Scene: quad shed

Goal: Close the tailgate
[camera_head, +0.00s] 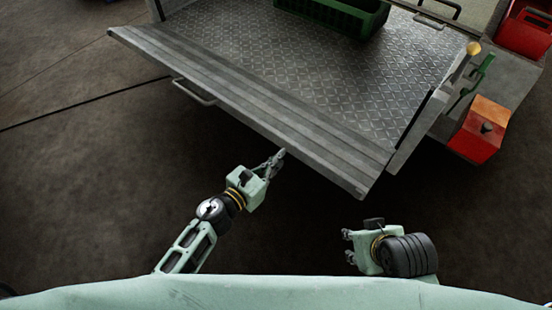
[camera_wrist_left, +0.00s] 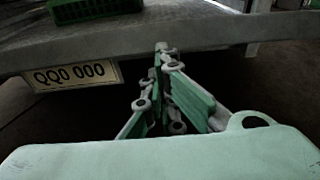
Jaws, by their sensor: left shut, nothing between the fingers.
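The tailgate (camera_head: 262,108) is a grey ribbed metal flap, folded down at the rear of a cargo bed with a tread-plate floor (camera_head: 300,60). A bar handle (camera_head: 194,92) sits on its outer edge, left of my left gripper. My left gripper (camera_head: 279,156) is shut and empty, its fingertips close to the tailgate's outer edge; I cannot tell whether they touch. In the left wrist view the shut fingertips (camera_wrist_left: 162,48) point at the tailgate edge (camera_wrist_left: 220,30). My right gripper (camera_head: 347,245) is lower right, away from the tailgate, its fingers small and unclear.
A green crate (camera_head: 340,14) stands on the bed. A red box (camera_head: 479,130) and a yellow-knobbed lever (camera_head: 473,48) are at the bed's right side. A licence plate (camera_wrist_left: 72,75) hangs under the edge in the left wrist view. The dark floor at left is clear.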

